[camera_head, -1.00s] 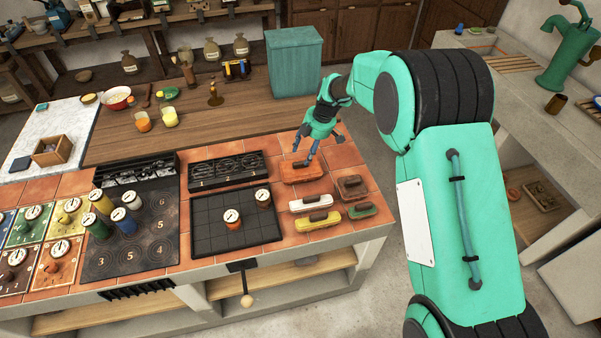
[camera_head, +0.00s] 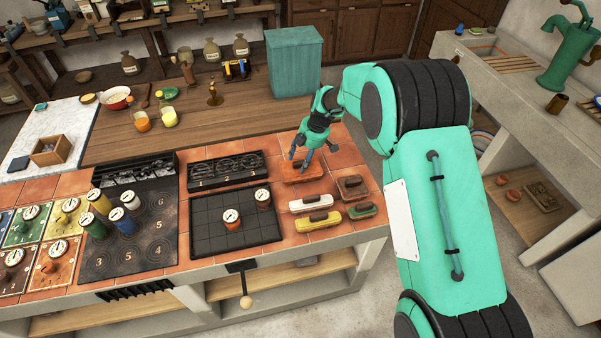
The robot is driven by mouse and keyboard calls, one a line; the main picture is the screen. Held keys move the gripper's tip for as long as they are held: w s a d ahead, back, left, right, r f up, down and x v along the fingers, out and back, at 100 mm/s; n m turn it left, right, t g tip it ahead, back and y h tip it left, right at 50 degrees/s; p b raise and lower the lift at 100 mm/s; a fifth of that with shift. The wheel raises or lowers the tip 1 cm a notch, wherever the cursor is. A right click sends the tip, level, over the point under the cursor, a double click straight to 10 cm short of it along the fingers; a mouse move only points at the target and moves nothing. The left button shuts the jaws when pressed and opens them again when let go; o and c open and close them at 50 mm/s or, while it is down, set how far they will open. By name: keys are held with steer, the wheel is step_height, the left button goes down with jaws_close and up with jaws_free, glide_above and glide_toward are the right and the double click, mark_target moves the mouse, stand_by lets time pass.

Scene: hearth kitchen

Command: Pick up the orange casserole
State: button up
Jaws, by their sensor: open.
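The orange casserole (camera_head: 302,175) is a low rectangular dish with a dark handle on its lid. It sits on the terracotta tiles at the right end of the counter, behind a white dish and left of a brown one. My gripper (camera_head: 302,162) points down right over the orange casserole, its fingers spread around the handle area. The jaws are open. The fingers partly hide the lid and handle, and I cannot tell whether they touch it.
Close by stand a white dish (camera_head: 310,203), a yellow dish (camera_head: 318,221), a green dish (camera_head: 362,210) and a brown dish (camera_head: 352,187). A dark grid (camera_head: 205,232) with two gauge-topped pots lies to the left. A teal bin (camera_head: 294,62) stands behind on the wooden top.

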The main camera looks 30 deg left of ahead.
mark_target(301, 161)
steer(key=shift+c, duration=0.3)
jaws_close()
steer(key=shift+r, duration=0.1)
steer(key=shift+r, duration=0.15)
stand_by(0.3)
step_height(301, 161, up, 10)
steer(key=p, duration=0.1)
steer(key=shift+p, duration=0.35)
stand_by(0.6)
